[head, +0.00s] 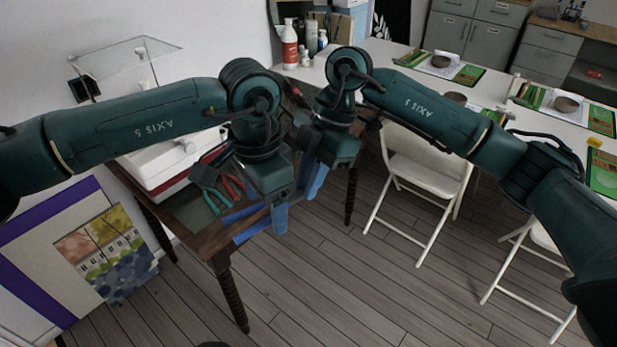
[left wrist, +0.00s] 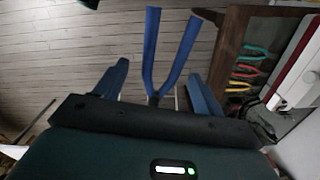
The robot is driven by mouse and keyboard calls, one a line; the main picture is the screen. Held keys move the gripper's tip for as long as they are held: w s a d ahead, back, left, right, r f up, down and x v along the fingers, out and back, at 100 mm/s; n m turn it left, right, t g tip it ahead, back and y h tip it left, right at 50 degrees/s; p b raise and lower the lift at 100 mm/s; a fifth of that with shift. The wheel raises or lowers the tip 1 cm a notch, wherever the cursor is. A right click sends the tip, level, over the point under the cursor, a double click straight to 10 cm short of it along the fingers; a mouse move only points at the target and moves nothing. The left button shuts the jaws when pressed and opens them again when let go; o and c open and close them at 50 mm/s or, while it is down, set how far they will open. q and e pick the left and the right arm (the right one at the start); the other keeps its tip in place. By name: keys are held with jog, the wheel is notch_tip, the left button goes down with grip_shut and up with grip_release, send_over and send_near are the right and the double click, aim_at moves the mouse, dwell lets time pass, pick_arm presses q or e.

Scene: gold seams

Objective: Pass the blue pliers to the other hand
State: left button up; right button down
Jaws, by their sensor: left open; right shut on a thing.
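The blue pliers show in the left wrist view (left wrist: 151,48), their two handles spread in a V away from my left gripper and their joint between its fingers. In the head view, blue handle parts (head: 252,230) stick out beside my left gripper (head: 268,222). My left gripper is open around the pliers' joint end; I cannot tell whether it touches them. My right gripper (head: 314,184) is close to the right of the left one and is shut on the blue pliers. The pliers' jaws and its hold on them are hidden.
Red pliers (head: 232,186) and teal pliers (head: 217,201) lie on the dark wooden table (head: 222,248) below and left of my grippers. A red-and-white machine stands behind them. A white folding chair (head: 425,170) and a long white table are to the right.

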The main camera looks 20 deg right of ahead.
pick_arm(q)
notch_tip(320, 180, up, 7)
jog(key=s+d+f+n+g+h, duration=0.2)
jog(key=s+d+n+g+h, duration=0.35)
jog(key=s, duration=0.25)
notch_tip(320, 180, up, 7)
jog(key=s+n+g+h, duration=0.2)
jog(key=n+h, duration=1.2)
jog(key=n, duration=0.2)
jog(key=w+a+f+n+t, duration=0.2)
jog(key=w+a+n+t, duration=0.3)
jog(key=n+t, duration=0.8)
jog(key=w+a+f+n+t, duration=0.25)
jog(key=a+n+t, duration=0.5)
jog(key=n, duration=1.05)
jog(key=w+a+f+n+t+y, duration=0.1)
jog(key=a+f+n+t+y, duration=0.4)
jog(key=a+f+n+y, duration=0.8)
jog(key=s+f+n+g+y, duration=0.1)
jog(key=s+f+n+g, duration=0.2)
jog(key=s+f+n, duration=0.3)
jog(key=s+f+n+g+y, duration=0.2)
jog(key=s+f+n+g, duration=0.2)
jog(key=f+n, duration=0.7)
notch_tip(320, 180, down, 3)
jog(key=shift+s+d+r+n, duration=0.15)
jog(key=shift+s+d+n, duration=0.2)
jog(key=shift+s, duration=0.65)
